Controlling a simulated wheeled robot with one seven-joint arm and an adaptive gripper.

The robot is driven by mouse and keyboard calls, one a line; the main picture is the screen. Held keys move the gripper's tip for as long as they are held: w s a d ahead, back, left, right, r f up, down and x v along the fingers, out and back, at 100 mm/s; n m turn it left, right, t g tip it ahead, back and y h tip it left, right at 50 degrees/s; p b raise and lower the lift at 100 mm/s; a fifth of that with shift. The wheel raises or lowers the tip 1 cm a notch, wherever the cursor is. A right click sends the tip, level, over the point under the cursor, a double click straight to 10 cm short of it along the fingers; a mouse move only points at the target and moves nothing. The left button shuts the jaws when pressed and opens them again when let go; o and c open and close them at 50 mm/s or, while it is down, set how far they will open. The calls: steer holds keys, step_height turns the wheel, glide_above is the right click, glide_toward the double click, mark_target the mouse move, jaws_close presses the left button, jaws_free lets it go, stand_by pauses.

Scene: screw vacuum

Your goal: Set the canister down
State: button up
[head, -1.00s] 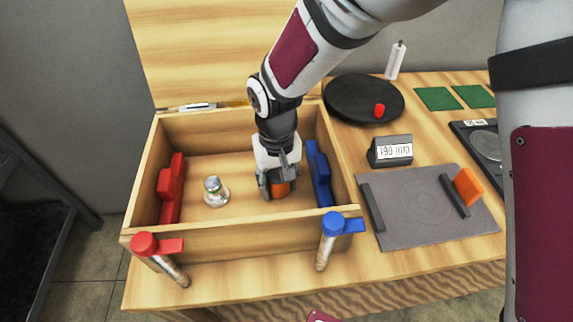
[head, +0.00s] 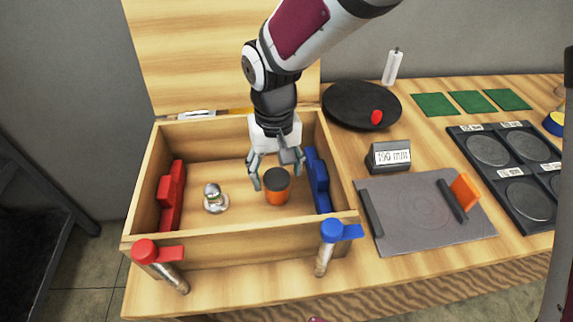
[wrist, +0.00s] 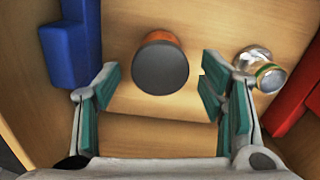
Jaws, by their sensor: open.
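An orange canister with a dark grey top (head: 277,188) stands upright on the floor of the open wooden box (head: 190,240), near the blue block. In the wrist view the canister (wrist: 160,64) shows from above, ahead of the fingers and apart from them. My gripper (head: 277,172) is open and empty, above and behind the canister in the head view. In the wrist view its green-padded fingers (wrist: 160,98) are spread wide with bare box floor between them.
A small metal and glass item (head: 215,197) stands in the box left of the canister. A red block (head: 171,195) lines the left wall and a blue block (head: 318,180) the right. Red (head: 145,250) and blue (head: 333,231) handled clamps stand at the front. A grey mat (head: 425,212) lies right.

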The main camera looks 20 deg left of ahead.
mark_target(280, 177)
step_height(280, 177, up, 6)
steer(key=shift+f, duration=0.1)
steer(key=shift+w+d+r, duration=0.15)
steer(key=shift+d+r, duration=0.05)
steer(key=shift+d, duration=0.1)
steer(key=d+r+m, duration=0.1)
steer(key=d+r, duration=0.3)
steer(key=d, duration=0.3)
steer(key=d+r+m+t, duration=0.1)
steer(key=d+r+m, duration=0.15)
steer(key=d, duration=0.55)
steer(key=d+r, duration=0.4)
steer(key=d, duration=0.3)
steer(key=s+d+m+t, duration=0.1)
steer(key=s+d+m, duration=0.3)
steer(key=s+d, duration=1.1)
steer(key=shift+d+t, duration=0.15)
steer(key=shift+t, duration=0.15)
steer(key=shift+r+m, duration=0.1)
steer(key=shift+m, duration=0.15)
